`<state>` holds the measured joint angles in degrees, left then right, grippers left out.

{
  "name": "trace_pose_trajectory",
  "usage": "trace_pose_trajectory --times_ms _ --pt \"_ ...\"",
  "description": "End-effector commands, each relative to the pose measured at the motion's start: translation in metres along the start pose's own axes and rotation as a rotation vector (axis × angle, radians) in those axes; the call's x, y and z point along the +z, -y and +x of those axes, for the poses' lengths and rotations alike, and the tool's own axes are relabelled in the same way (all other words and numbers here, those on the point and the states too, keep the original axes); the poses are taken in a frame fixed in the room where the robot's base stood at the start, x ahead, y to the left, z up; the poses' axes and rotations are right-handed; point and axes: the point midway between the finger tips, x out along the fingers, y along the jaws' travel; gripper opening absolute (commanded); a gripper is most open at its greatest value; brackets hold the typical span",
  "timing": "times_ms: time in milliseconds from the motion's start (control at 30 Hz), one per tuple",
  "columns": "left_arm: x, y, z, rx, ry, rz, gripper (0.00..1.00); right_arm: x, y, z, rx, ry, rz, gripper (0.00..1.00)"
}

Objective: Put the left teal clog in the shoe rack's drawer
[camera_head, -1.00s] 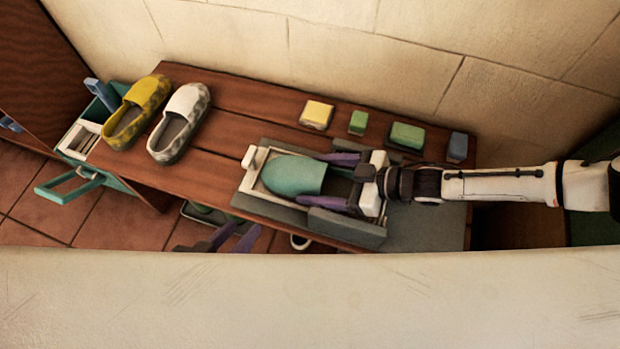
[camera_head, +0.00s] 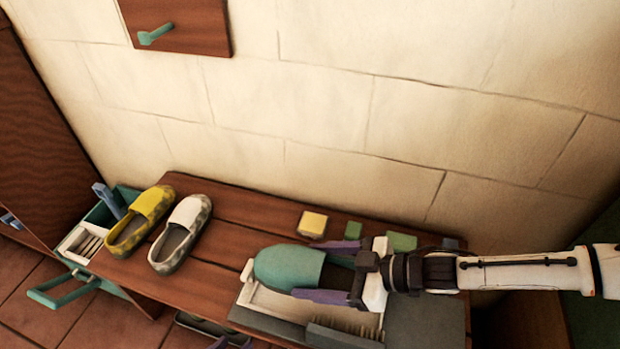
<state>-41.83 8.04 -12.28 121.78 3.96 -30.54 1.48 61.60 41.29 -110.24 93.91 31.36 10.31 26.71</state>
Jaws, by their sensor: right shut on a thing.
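My right gripper (camera_head: 328,271) is shut on the teal clog (camera_head: 288,267), with its purple fingers along the clog's two sides. It holds the clog above the grey and white brush tray (camera_head: 283,306) on the wooden bench. A teal drawer (camera_head: 63,285) with a teal handle stands pulled out at the bench's left end. A white slatted insert (camera_head: 82,242) and a blue upright piece show in it.
A yellow shoe (camera_head: 140,222) and a white patterned shoe (camera_head: 181,234) stand on the bench's left part, between the clog and the drawer. A yellow sponge (camera_head: 313,223) and several small blocks line the back. A wall peg board (camera_head: 178,25) hangs above.

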Motion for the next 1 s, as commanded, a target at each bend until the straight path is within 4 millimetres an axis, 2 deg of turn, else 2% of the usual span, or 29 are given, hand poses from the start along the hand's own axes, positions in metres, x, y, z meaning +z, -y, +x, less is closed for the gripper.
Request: trace_pose_trajectory --times_ms 167,267,367,467,567,700,833,1000 --pt "0.003 0.001 0.001 -0.001 0.006 0.001 0.33 -0.025 -0.005 0.005 0.053 -0.008 0.030 0.40" --pt "0.004 0.001 0.001 -0.001 0.007 0.001 0.33 -0.050 -0.015 0.004 0.119 -0.010 0.062 0.40" --pt "0.004 0.001 0.001 -0.001 0.008 0.000 0.33 -0.083 -0.031 -0.007 0.215 -0.012 0.106 0.40" --pt "0.005 0.001 0.000 -0.001 0.010 -0.001 0.33 -0.116 -0.049 -0.028 0.329 -0.012 0.161 0.40" --pt "0.005 0.001 0.000 0.000 0.010 -0.001 0.33 -0.144 -0.067 -0.057 0.450 -0.012 0.218 0.40" --pt "0.005 0.000 -0.001 0.000 0.008 -0.001 0.33 -0.175 -0.088 -0.108 0.622 -0.013 0.300 0.40" --pt "0.003 0.000 -0.001 0.000 0.005 -0.001 0.33 -0.195 -0.102 -0.161 0.780 -0.014 0.377 0.40" --pt "0.002 0.000 -0.001 0.001 0.003 -0.001 0.33 -0.206 -0.109 -0.220 0.950 -0.011 0.460 0.40"
